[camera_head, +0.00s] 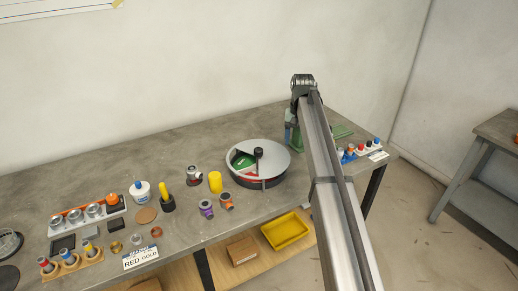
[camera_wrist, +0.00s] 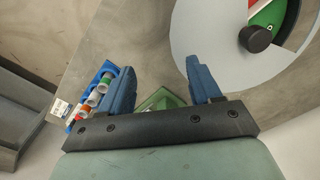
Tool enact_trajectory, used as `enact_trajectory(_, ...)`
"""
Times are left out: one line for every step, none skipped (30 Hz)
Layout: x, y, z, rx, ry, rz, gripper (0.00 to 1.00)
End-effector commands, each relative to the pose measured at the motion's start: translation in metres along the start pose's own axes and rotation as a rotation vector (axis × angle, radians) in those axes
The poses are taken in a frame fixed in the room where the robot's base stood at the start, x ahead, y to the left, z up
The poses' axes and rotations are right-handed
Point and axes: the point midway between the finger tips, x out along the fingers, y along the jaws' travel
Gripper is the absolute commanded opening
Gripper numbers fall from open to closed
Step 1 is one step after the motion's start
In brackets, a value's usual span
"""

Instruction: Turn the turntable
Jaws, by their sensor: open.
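The turntable (camera_head: 275,153) is a round grey disc on the workbench, with a black knob (camera_head: 258,153) at its middle. A cut-out in its cover shows green, white and red parts inside. In the wrist view the turntable (camera_wrist: 215,45) fills the upper right, and its black knob (camera_wrist: 256,39) shows near the right edge. My gripper (camera_wrist: 160,82) is open and empty, with its two blue fingers apart. It lies beside the turntable's rim, and I cannot tell if the right finger touches it. In the head view my arm hides most of the gripper.
A blue rack (camera_wrist: 97,93) of small bottles stands at the bench's right end. A green block (camera_wrist: 160,101) shows between my fingers. A yellow bin (camera_head: 285,231) sits below.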

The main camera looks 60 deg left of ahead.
Motion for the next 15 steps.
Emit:
enact_trajectory(-0.017, -0.031, -0.009, -0.027, 0.003, 0.0, 0.63)
enact_trajectory(-0.025, -0.046, -0.01, -0.039, 0.002, 0.0, 0.63)
enact_trajectory(-0.035, -0.064, -0.01, -0.055, 0.001, 0.0, 0.63)
enact_trajectory(-0.042, -0.077, -0.011, -0.065, 0.001, 0.0, 0.63)
enact_trajectory(-0.048, -0.088, -0.01, -0.075, 0.002, 0.0, 0.63)
enact_trajectory(-0.056, -0.101, -0.01, -0.086, 0.001, 0.0, 0.63)
enact_trajectory(-0.061, -0.11, -0.009, -0.093, 0.001, 0.0, 0.63)
enact_trajectory(-0.065, -0.118, -0.009, -0.099, 0.0, 0.0, 0.63)
enact_trajectory(-0.069, -0.126, -0.008, -0.106, 0.0, 0.0, 0.63)
enact_trajectory(-0.071, -0.13, -0.008, -0.11, 0.0, 0.0, 0.63)
enact_trajectory(-0.073, -0.135, -0.007, -0.113, -0.001, 0.0, 0.63)
enact_trajectory(-0.075, -0.138, -0.007, -0.116, -0.001, 0.0, 0.63)
enact_trajectory(-0.075, -0.14, -0.006, -0.118, -0.001, 0.0, 0.63)
enact_trajectory(-0.074, -0.141, -0.006, -0.119, -0.001, 0.001, 0.63)
enact_trajectory(-0.072, -0.141, -0.005, -0.119, -0.001, 0.001, 0.63)
